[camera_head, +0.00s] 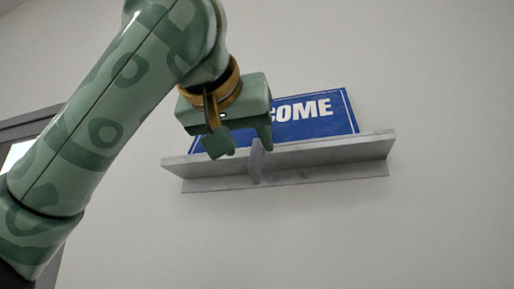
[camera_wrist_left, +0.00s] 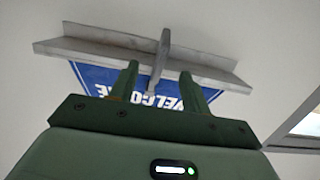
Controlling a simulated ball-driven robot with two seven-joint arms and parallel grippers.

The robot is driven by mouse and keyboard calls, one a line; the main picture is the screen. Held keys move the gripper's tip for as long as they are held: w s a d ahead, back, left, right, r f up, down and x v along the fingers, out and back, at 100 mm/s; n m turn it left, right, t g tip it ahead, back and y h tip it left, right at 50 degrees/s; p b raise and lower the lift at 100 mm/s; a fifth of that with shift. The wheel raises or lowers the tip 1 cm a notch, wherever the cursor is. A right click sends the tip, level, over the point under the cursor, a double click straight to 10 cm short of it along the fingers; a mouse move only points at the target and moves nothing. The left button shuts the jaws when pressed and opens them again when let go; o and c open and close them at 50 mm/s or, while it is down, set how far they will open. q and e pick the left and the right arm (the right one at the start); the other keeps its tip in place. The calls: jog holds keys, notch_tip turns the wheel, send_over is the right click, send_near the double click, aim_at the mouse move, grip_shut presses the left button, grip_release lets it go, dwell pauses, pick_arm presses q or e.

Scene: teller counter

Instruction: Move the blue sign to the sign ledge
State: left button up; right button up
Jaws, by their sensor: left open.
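The blue sign (camera_head: 321,119) with white lettering stands at the sign ledge (camera_head: 330,151) on the wall, tilted in the picture along with the ledge. Its lower edge meets the ledge's front edge, which hides the contact. My left gripper (camera_head: 242,143) is in front of the sign's left part and covers some letters. My right gripper is not in view.
A grey bracket (camera_head: 257,163) sticks out at the ledge's middle, close to my left fingertips. A dark frame (camera_head: 30,124) is at the left edge. The pale wall (camera_head: 440,190) right of and below the ledge is bare.

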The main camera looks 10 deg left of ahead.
aim_at(253, 153)
pick_arm(q)
jog(key=shift+w+f+p, duration=0.1)
jog(key=shift+w+p, duration=0.2)
jog(key=shift+w, duration=0.65)
jog(key=shift+w+f, duration=0.15)
jog(key=shift+w, duration=1)
jog(key=shift+w+d+f+p, duration=0.15)
jog(key=shift+w+p, duration=0.2)
jog(key=shift+w, duration=0.4)
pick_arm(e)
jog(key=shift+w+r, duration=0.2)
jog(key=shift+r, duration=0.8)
pick_arm(q)
jog(key=shift+s, duration=0.1)
grip_shut()
jog(key=shift+r, duration=0.2)
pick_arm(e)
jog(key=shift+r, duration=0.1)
